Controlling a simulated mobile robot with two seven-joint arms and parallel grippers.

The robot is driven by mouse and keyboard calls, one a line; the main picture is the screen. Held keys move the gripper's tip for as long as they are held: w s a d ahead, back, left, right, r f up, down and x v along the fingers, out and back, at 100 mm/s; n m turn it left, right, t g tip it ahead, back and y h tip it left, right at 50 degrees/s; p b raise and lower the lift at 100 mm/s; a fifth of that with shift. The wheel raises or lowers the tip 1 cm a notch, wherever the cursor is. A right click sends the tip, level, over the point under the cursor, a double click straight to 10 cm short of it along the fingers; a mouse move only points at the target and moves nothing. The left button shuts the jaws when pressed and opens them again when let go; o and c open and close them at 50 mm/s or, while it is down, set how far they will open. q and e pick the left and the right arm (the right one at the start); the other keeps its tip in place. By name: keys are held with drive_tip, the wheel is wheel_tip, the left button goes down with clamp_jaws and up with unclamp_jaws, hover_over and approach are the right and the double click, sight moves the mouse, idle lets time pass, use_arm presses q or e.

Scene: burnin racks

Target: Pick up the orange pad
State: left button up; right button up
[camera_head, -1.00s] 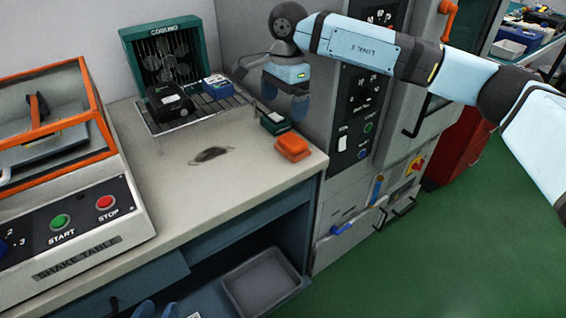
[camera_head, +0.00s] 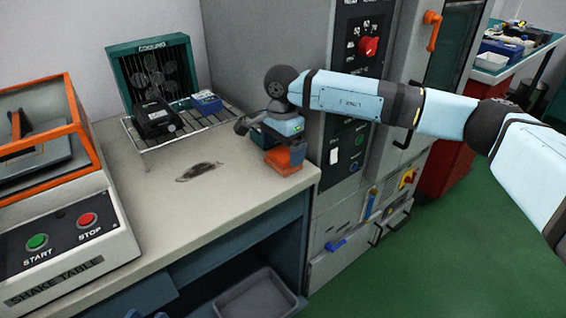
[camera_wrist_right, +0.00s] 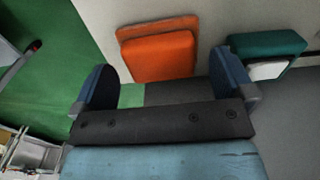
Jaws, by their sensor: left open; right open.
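The orange pad (camera_head: 286,162) lies near the right front corner of the bench, beside the grey cabinet. In the right wrist view the orange pad (camera_wrist_right: 160,57) is just ahead of my right gripper (camera_wrist_right: 162,78), whose blue fingers are open and spread to either side of it. In the head view my right gripper (camera_head: 281,145) hangs directly over the pad and hides part of it. Whether the fingers touch the pad I cannot tell. Only the tips of my left gripper (camera_head: 146,314) show at the bottom edge; it is open.
A green pad (camera_wrist_right: 268,47) lies just right of the orange pad in the right wrist view. A wire rack (camera_head: 182,132) holds a black device and a blue box before the cooling fan (camera_head: 152,75). The shake table (camera_head: 65,240) stands left. The bench middle is clear except a dark stain.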

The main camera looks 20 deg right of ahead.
sight(283, 153)
drive_tip(key=shift+d+f, duration=0.1)
drive_tip(key=shift+f, duration=1.35)
drive_tip(key=c, duration=0.6)
drive_tip(key=shift+r, duration=0.2)
wheel_tip(283, 153, up, 9)
drive_tip(key=p, duration=0.5)
drive_tip(key=shift+r, duration=0.35)
drive_tip(key=shift+o, duration=1.3)
drive_tip(key=shift+c, duration=1.1)
use_arm(q)
drive_tip(key=s+a+f+g+y, duration=0.2)
drive_tip(key=a+f+g+y, duration=0.1)
drive_tip(key=f, duration=0.4)
drive_tip(key=shift+s+a+f+g, duration=0.2)
drive_tip(key=shift+a+g, duration=0.2)
drive_tip(key=shift+g, duration=0.1)
